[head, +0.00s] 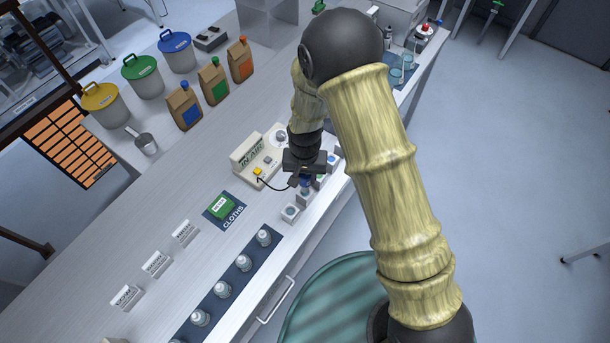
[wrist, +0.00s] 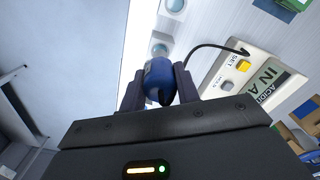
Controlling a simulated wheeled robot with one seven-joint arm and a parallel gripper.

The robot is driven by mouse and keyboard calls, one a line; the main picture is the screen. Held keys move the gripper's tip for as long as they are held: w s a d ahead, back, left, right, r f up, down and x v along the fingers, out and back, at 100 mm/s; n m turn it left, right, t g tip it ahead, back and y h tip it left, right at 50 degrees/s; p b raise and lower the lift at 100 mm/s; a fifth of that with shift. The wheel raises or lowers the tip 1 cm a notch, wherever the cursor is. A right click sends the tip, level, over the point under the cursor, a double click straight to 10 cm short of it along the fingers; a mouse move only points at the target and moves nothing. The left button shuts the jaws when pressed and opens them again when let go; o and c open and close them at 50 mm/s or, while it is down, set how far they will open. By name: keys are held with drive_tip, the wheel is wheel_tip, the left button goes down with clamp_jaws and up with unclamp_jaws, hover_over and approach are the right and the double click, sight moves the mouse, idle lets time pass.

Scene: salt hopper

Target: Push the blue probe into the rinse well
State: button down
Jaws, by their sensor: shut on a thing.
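My gripper (head: 304,180) is shut on the blue probe (wrist: 158,78), which sits between its two fingers in the wrist view. In the head view only a little blue of the probe (head: 306,184) shows below the fingers, over a row of small white wells (head: 290,213) near the bench's front edge. Two wells (wrist: 160,50) also show beyond the probe in the wrist view. I cannot tell which is the rinse well. The probe's tip is hidden. A black cable runs from the probe to the white meter (head: 249,152), whose display appears to read "IN AIR".
A green cloth pack (head: 221,207) lies on a dark mat left of the wells. Several capped bottles (head: 243,262) stand on a dark strip at the front. Bags (head: 214,80) and lidded tubs (head: 141,75) stand farther back. Glassware (head: 397,70) is at the far right end.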

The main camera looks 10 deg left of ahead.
sight(305, 187)
drive_tip(key=shift+f+b, duration=2.3)
drive_tip(key=shift+f, duration=0.8)
idle(1.0)
drive_tip(key=shift+c, duration=2.3)
unclamp_jaws()
drive_tip(key=shift+r, duration=0.2)
drive_tip(key=shift+r+p, duration=2.15)
drive_tip(key=shift+r, duration=0.75)
drive_tip(key=shift+r, duration=0.1)
wheel_tip(305, 187, up, 17)
drive_tip(key=b, duration=0.4)
drive_tip(key=shift+b, duration=0.4)
